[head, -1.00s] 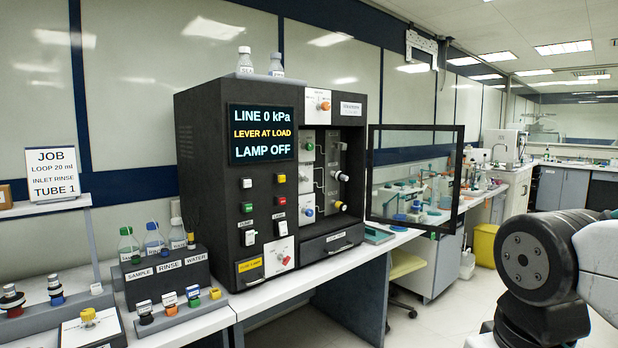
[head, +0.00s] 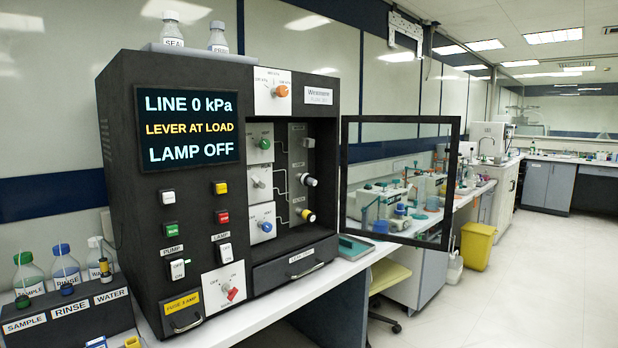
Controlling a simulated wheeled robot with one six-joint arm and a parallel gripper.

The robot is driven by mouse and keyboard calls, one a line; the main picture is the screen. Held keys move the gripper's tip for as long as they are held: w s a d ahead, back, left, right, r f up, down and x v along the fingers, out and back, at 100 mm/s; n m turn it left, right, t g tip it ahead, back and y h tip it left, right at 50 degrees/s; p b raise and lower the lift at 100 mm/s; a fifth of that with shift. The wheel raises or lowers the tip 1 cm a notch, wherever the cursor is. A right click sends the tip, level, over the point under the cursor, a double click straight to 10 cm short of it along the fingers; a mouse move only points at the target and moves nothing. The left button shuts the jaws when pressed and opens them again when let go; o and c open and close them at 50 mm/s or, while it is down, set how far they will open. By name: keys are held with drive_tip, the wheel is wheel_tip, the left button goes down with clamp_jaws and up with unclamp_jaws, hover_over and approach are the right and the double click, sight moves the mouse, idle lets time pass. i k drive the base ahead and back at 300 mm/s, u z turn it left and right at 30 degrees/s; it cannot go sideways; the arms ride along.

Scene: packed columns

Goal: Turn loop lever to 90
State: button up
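The black bench instrument (head: 126,180) stands on the white bench, and its screen (head: 187,126) reads LINE 0 kPa, LEVER AT LOAD, LAMP OFF. An orange-handled control (head: 281,91) sits on a white plate at the top; its small markings are hard to read. A red-handled control (head: 231,294) sits on another white plate low on the front, with OFF beside it. I cannot tell for sure from the lettering which of these is the loop lever. Green (head: 264,143), grey (head: 259,183) and blue (head: 267,227) knobs line the recessed panel. My gripper is not in view.
A black-framed clear door (head: 449,186) stands swung open to the instrument's right. A drawer (head: 295,272) is shut below the recess. Bottles in a dark rack (head: 68,318) stand at the left. The floor (head: 520,280) at the right is clear.

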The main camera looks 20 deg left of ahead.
sight(256, 179)
drive_tip(key=z, duration=0.15)
drive_tip(key=i, duration=0.7)
drive_tip(key=u, duration=0.65)
drive_tip(key=i, duration=0.5)
drive_tip(key=u, duration=0.4)
